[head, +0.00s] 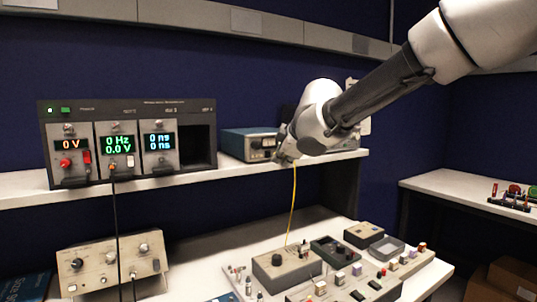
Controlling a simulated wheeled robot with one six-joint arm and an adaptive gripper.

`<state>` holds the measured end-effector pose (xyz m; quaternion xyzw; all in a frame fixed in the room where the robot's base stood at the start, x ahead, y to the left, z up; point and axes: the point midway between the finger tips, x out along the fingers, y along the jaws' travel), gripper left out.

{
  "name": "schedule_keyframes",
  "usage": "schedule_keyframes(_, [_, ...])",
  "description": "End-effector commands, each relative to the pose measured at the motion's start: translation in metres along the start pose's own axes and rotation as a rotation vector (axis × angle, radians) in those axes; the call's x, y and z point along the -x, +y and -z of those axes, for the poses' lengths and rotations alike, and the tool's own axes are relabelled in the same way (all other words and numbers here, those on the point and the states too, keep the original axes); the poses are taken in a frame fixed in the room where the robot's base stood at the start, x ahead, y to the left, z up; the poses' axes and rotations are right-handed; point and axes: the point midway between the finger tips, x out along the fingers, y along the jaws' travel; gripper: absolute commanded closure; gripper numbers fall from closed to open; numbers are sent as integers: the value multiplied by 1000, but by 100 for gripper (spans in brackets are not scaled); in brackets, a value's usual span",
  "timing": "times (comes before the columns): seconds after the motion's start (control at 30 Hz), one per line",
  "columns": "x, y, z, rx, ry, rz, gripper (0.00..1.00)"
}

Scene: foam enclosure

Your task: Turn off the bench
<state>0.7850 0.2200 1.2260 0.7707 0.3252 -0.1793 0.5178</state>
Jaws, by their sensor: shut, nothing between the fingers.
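The rack instrument (190,104) stands on the upper shelf. Its displays are lit: red "0 V" (69,144), green "0 Hz 0.0 V" (117,144) and blue "0 ns 0 ns" (159,141). A small green light or button (65,109) shows at its top left corner. A red switch (87,157) and a white switch (130,160) are on the module fronts. A beige unit with knobs (113,264) stands on the lower bench. My gripper (284,160) is shut, small and partly hidden by my wrist, by the shelf edge right of the rack.
A blue instrument (248,144) sits on the shelf behind my wrist. A yellow cable (293,205) hangs to the bench, and a black cable (117,215) hangs from the rack. Several control boxes (287,270) crowd the bench. The shelf front (300,163) is an edge near my gripper.

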Motion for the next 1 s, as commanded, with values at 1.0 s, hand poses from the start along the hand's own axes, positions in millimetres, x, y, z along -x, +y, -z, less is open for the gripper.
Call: schedule_keyframes(1.0, [-10,8,8,0,0,0,100])
